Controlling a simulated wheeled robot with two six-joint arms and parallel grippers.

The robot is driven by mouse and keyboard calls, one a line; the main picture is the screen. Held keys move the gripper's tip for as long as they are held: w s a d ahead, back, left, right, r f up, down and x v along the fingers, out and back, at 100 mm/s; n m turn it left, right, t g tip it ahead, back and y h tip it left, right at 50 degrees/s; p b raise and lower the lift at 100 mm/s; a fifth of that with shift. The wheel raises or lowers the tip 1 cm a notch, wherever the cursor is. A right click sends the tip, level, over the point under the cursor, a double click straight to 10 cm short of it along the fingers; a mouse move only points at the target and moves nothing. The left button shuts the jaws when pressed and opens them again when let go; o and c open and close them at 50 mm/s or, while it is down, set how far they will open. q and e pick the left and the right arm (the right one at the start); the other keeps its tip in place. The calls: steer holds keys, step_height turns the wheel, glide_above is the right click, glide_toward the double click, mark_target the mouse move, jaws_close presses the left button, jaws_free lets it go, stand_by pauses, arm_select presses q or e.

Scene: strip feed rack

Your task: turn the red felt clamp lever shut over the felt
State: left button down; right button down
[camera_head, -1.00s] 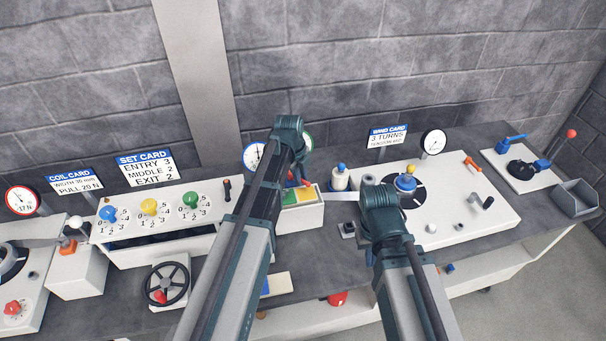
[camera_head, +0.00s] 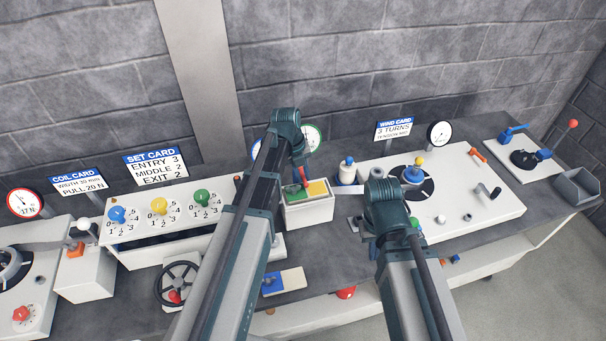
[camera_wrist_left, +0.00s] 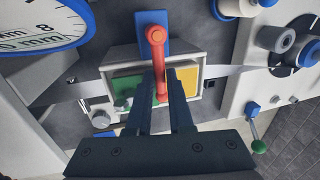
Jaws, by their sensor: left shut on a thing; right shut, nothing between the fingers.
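The red clamp lever (camera_wrist_left: 157,60) shows in the left wrist view, its bar running from a blue block (camera_wrist_left: 154,24) over the white felt box (camera_wrist_left: 221,72). The box holds a green pad (camera_wrist_left: 127,88) and a yellow pad (camera_wrist_left: 188,82). My left gripper (camera_wrist_left: 168,90) is shut on the lever's near end, above the line between the pads. In the head view, the left gripper (camera_head: 301,182) and lever are partly hidden by my left arm. My right gripper (camera_head: 373,250) is mostly hidden behind its own arm, in front of the white winder plate, apart from the lever.
A metal strip (camera_wrist_left: 220,71) runs out on both sides of the box. A white and blue post (camera_head: 347,172) stands right of it. Left are a dial panel (camera_head: 112,251) and a black handwheel (camera_head: 178,284). A blue-knobbed block (camera_head: 289,283) lies in front.

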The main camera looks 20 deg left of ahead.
stand_by(0.4)
arm_select(q)
steer(key=c, duration=0.8)
jaws_free()
steer(key=shift+r, duration=0.1)
steer(key=r+p, duration=0.4)
steer(key=s+a+r+p, duration=0.1)
steer(key=r+p, duration=0.4)
steer(key=a+r+p, duration=0.1)
steer(key=r+p, duration=0.3)
steer(key=shift+s+a+r+p, duration=0.2)
steer(key=shift+p, duration=0.1)
steer(key=shift+f, duration=0.1)
